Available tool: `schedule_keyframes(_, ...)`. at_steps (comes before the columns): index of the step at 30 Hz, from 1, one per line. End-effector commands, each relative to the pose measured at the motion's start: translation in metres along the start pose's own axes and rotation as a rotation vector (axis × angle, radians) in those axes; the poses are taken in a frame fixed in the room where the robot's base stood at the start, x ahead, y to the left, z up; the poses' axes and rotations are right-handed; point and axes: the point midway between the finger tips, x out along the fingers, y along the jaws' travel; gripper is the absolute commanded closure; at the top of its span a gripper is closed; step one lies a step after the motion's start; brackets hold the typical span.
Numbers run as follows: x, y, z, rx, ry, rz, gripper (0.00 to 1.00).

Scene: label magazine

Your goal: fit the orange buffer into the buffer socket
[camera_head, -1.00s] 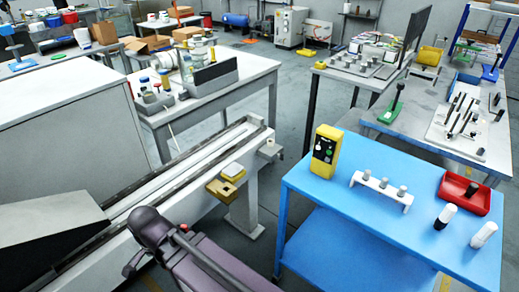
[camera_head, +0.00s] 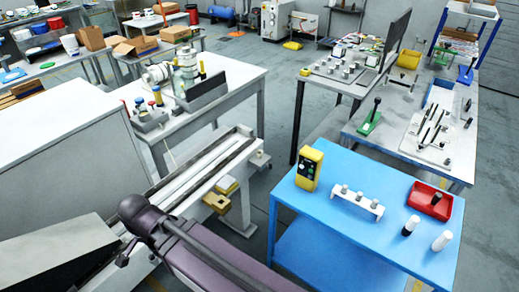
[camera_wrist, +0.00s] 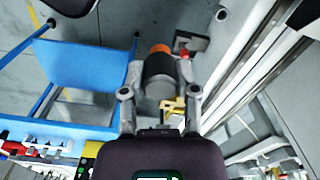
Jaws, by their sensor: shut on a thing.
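My gripper (camera_wrist: 161,76) shows in the wrist view, its two fingers closed on either side of a short dark and grey cylinder with an orange end. I take this to be the orange buffer (camera_wrist: 160,49); its orange end points away from the palm. It is held clear of any surface I can make out. My gripper and the buffer are out of the head view.
A blue table (camera_head: 340,224) to the right holds a yellow control box (camera_head: 309,168), a white rack (camera_head: 356,202), a red tray (camera_head: 415,196) and two bottles. Grey floor lies between bench and table.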

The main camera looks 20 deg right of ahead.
Motion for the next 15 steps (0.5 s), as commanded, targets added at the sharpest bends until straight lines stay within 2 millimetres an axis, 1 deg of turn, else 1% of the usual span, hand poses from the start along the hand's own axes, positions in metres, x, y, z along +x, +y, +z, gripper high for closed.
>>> schedule_keyframes(1,-0.018,0.000,0.000,0.000,0.000,0.000,1.00)
schedule_keyframes(6,-0.047,0.000,0.000,0.000,0.000,0.000,1.00)
schedule_keyframes(12,-0.075,0.000,0.000,0.000,0.000,0.000,1.00)
schedule_keyframes(15,-0.084,0.000,0.000,0.000,0.000,0.000,1.00)
